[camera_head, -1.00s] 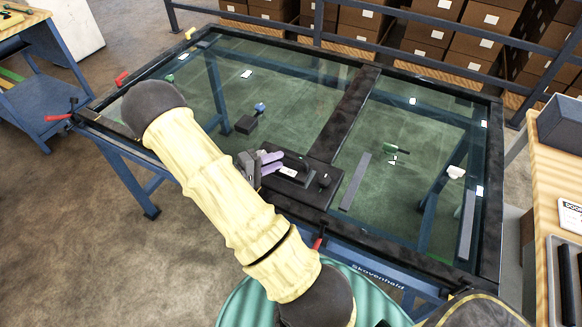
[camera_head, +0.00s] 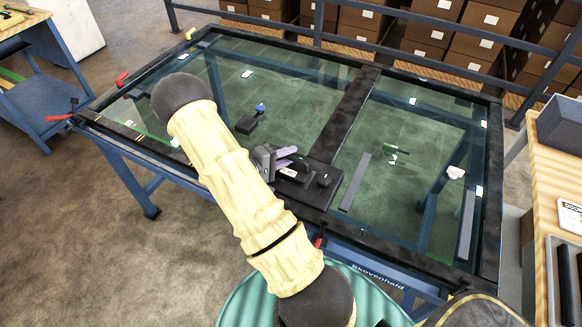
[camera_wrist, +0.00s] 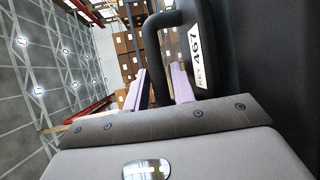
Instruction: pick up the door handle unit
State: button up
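The door handle unit (camera_head: 300,168) is black and lies on a dark panel at the near side of the framed glass door. In the wrist view its black looped grip (camera_wrist: 155,62) and a white label reading "KEY 467" show close up. My gripper (camera_head: 294,158) is at the unit, with its purple fingers partly over it. In the wrist view the gripper (camera_wrist: 157,82) has its two fingers apart, with the grip bar between them. I cannot tell whether either finger touches the bar.
The glass door lies flat in its dark frame (camera_head: 430,85) on blue trestles. A grey strip (camera_head: 355,182) lies right of the unit. Red clamps (camera_head: 58,118) stick out at the left edge.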

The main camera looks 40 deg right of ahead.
grip_shut()
jog(key=shift+r, duration=0.1)
notch_tip(320, 180, up, 10)
jog(key=p, duration=0.5)
dwell(0.6)
